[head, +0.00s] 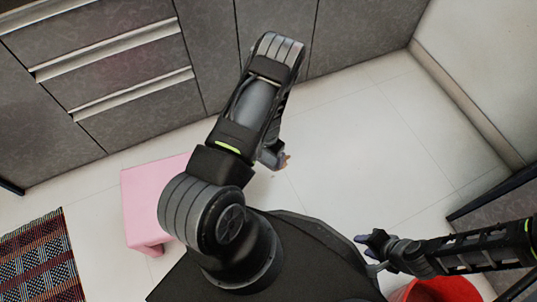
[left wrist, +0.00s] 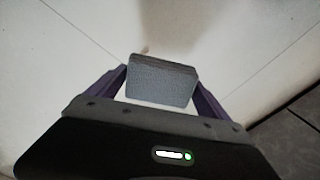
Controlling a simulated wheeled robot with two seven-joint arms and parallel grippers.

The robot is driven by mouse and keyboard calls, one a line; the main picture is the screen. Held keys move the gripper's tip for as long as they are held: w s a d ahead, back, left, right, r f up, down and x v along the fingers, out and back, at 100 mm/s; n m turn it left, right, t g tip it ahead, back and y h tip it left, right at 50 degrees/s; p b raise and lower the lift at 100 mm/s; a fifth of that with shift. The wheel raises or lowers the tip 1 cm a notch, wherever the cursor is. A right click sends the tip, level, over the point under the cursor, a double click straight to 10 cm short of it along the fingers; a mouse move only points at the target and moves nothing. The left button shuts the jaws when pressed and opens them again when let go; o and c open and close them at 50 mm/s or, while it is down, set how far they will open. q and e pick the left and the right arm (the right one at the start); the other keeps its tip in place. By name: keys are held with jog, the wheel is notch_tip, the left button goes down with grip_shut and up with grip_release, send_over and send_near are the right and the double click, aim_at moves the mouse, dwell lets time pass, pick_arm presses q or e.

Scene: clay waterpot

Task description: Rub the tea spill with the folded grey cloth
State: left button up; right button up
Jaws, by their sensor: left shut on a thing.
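The folded grey cloth (left wrist: 160,82) is a thick, flat pad between the two purple fingers of my left gripper (left wrist: 161,72) in the left wrist view. In the head view my left gripper (head: 274,158) hangs low over the pale tiled floor, mostly hidden behind my own forearm. A small brownish patch, seemingly the tea spill (head: 286,160), shows right beside it. A bit of it also shows just past the cloth's far edge in the left wrist view (left wrist: 146,49). Whether the cloth touches the floor I cannot tell. My right gripper (head: 362,252) is empty, fingers apart, at the lower right.
A pink stool (head: 145,200) stands left of my left arm, with a woven checked rug (head: 40,262) beyond it. Grey cabinets with drawers (head: 110,60) line the back. A red bucket (head: 440,291) is under my right arm. The floor (head: 365,140) right of centre is clear.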

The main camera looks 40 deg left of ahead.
pick_arm(q)
jog(key=shift+f, duration=0.15)
jog(key=shift+f+b, duration=2.25)
jog(key=shift+f, duration=0.6)
jog(key=shift+f+b, duration=0.95)
jog(key=shift+f, duration=0.05)
jog(key=shift+w, duration=0.15)
jog(key=shift+w+d+b, duration=0.45)
jog(key=shift+w+d, duration=0.05)
jog(key=shift+w, duration=0.35)
jog(key=shift+w+d+r, duration=0.15)
jog(key=shift+w+d, duration=0.1)
jog(key=shift+w, duration=0.2)
